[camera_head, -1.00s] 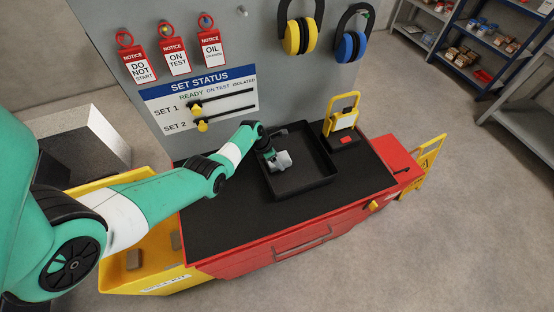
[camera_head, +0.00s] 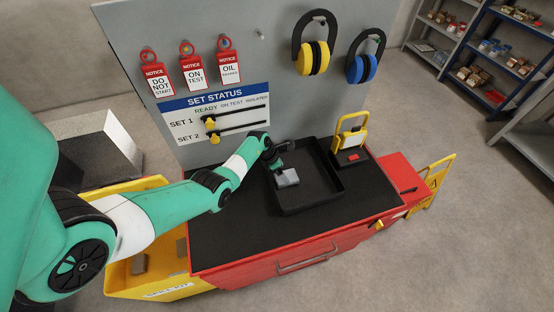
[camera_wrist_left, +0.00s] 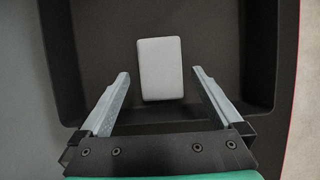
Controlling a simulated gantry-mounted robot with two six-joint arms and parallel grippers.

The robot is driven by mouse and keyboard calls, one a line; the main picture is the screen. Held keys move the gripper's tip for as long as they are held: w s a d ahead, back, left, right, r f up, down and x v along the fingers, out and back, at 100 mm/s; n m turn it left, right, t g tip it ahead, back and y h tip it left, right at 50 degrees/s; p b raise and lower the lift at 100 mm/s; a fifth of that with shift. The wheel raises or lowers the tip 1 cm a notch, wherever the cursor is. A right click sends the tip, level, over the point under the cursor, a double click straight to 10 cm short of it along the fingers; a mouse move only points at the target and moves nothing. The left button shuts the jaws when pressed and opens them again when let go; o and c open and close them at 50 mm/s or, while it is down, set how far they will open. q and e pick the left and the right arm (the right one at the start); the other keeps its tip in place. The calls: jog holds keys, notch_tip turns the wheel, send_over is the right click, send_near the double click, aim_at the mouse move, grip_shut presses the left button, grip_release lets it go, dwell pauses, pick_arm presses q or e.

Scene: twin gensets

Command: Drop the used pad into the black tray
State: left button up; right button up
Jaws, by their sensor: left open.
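The used pad (camera_head: 288,178), a small light-grey block, is inside the black tray (camera_head: 322,186), near the tray's left side. In the left wrist view the pad (camera_wrist_left: 160,68) appears over the dark tray floor (camera_wrist_left: 220,40), with clear gaps to both fingers. My left gripper (camera_head: 279,168) is just above and behind the pad in the head view. In the left wrist view its fingers (camera_wrist_left: 161,76) are spread wide and empty, one on each side of the pad's near end. My right gripper is in neither view.
The tray stands on the black top of a red cabinet (camera_head: 305,255). A yellow-framed item (camera_head: 350,137) stands right of the tray. A grey panel (camera_head: 285,95) with tags, status board and ear defenders rises behind. Black worktop is clear in front of the tray.

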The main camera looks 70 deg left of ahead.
pick_arm(q)
jog(key=p+v, duration=0.3)
jog(key=v, duration=0.6)
jog(key=shift+r, duration=0.25)
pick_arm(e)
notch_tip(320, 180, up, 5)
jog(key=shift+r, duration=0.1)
